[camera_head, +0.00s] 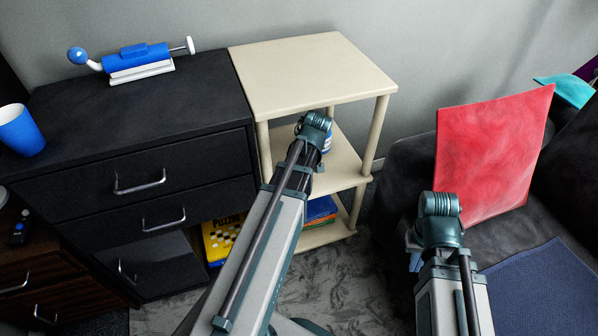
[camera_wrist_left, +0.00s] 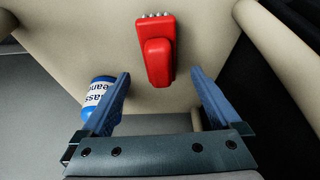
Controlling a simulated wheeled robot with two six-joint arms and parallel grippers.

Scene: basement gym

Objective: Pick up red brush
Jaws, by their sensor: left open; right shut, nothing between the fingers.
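The red brush (camera_wrist_left: 158,60) lies on the cream shelf surface (camera_wrist_left: 90,35) in the left wrist view, with a row of pale bristle tips at its far end. My left gripper (camera_wrist_left: 161,74) is open, its two blue fingers apart on either side of the brush's near end. In the head view my left arm reaches to the middle shelf of the cream rack (camera_head: 345,165) and hides the brush and fingers. My right gripper (camera_head: 414,256) is shut and empty by the dark sofa, mostly hidden by its wrist.
A blue and white bottle (camera_wrist_left: 98,95) stands close to the left finger; it also shows in the head view (camera_head: 328,143). Rack posts and the top shelf (camera_head: 310,70) surround the arm. A black cabinet (camera_head: 130,150) stands left, a red cushion (camera_head: 492,150) right.

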